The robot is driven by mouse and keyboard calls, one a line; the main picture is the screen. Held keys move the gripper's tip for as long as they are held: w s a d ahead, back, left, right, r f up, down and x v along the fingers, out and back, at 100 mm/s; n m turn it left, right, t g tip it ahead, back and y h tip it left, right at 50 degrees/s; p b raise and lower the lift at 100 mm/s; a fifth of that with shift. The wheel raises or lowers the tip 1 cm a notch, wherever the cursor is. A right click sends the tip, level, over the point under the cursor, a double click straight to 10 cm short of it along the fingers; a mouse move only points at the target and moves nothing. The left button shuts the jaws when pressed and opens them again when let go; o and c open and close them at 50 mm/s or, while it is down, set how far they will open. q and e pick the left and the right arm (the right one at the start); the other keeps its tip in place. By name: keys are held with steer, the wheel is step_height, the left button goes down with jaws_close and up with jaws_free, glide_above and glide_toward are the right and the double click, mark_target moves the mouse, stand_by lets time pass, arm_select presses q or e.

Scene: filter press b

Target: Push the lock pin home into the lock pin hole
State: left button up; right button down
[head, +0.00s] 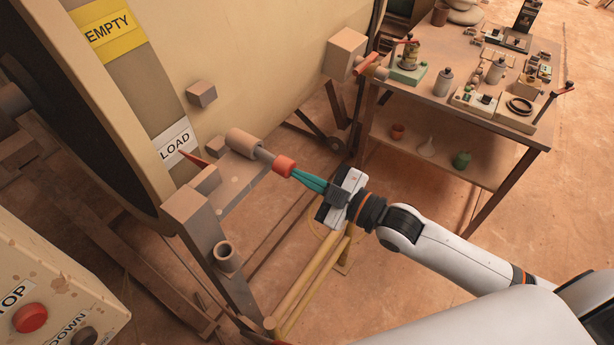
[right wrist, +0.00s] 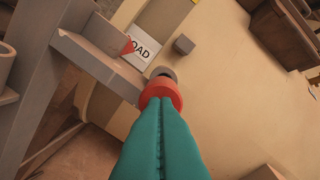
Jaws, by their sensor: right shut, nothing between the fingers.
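The lock pin has a red-orange knob (head: 284,166) and a grey shaft (head: 264,155). The shaft runs into a brown cylindrical sleeve (head: 243,142) on the bracket beside the drum, and a length of it shows between knob and sleeve. The hole itself is hidden. My right gripper (head: 296,173) has its teal fingers shut and empty, with the tips at the knob's outer end, seemingly touching it. In the right wrist view the fingers (right wrist: 158,118) point straight at the knob (right wrist: 161,92), which hides most of the pin. My left gripper is not in view.
A red pointer (head: 192,158) lies by the LOAD label (head: 175,142) on the drum. An empty upright cup (head: 226,256) sits on the frame below. A control box (head: 50,290) is at lower left. A cluttered workbench (head: 520,140) stands at right. Yellow rails (head: 305,285) run below my gripper.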

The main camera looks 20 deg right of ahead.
steer(key=shift+x, duration=2.55)
steer(key=shift+p+v, duration=0.35)
steer(key=shift+v, duration=0.45)
steer(key=s, duration=0.1)
steer(key=b, duration=0.3)
glide_toward(285, 168)
steer(key=shift+s+d+f, duration=0.4)
steer(key=shift+s+d, duration=0.15)
steer(key=shift+d, duration=0.25)
steer(key=shift+s+d+f, duration=0.35)
steer(key=shift+s+d, duration=0.25)
steer(key=shift+d, duration=0.25)
